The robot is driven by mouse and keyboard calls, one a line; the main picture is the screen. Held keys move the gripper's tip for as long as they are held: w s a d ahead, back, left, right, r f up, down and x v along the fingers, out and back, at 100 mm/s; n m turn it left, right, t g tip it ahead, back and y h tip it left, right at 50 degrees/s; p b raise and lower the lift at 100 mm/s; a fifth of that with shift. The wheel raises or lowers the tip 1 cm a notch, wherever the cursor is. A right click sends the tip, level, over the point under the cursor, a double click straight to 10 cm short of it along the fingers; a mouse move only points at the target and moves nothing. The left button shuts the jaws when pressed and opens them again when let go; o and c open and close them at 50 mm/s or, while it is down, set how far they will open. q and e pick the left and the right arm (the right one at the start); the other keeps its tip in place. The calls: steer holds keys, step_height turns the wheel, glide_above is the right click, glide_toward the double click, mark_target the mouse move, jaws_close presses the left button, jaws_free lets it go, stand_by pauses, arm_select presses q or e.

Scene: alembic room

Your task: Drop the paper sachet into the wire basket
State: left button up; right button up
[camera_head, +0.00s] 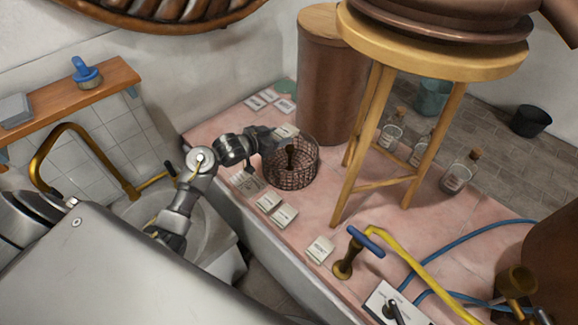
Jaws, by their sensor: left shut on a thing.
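The wire basket (291,178) is a dark brown, round mesh basket on the pink tiled counter, near the middle of the view. My left gripper (281,137) reaches in from the left and is over the basket's upper rim. It is shut on a small pale paper sachet (287,130), which is above the basket's back part. The gripper hides part of the sachet and of the rim. A dark shape shows inside the basket, too unclear to name. My right gripper is not in view.
Several other pale sachets (283,216) lie flat on the counter. A tall brown cylinder (328,95) with a wooden lid stands behind the basket. A wooden stool (440,58) stands to the right, with corked bottles (460,173) nearby. A brass tap (85,140) is at left.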

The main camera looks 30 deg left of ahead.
arm_select(q)
steer(key=shift+f, duration=0.1)
steer(key=o, duration=1)
steer(key=p+v, duration=0.1)
steer(key=v, duration=1)
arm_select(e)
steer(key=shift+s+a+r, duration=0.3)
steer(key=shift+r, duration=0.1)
arm_select(q)
steer(key=shift+w, duration=0.1)
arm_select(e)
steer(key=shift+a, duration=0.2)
arm_select(q)
steer(key=shift+f, duration=0.1)
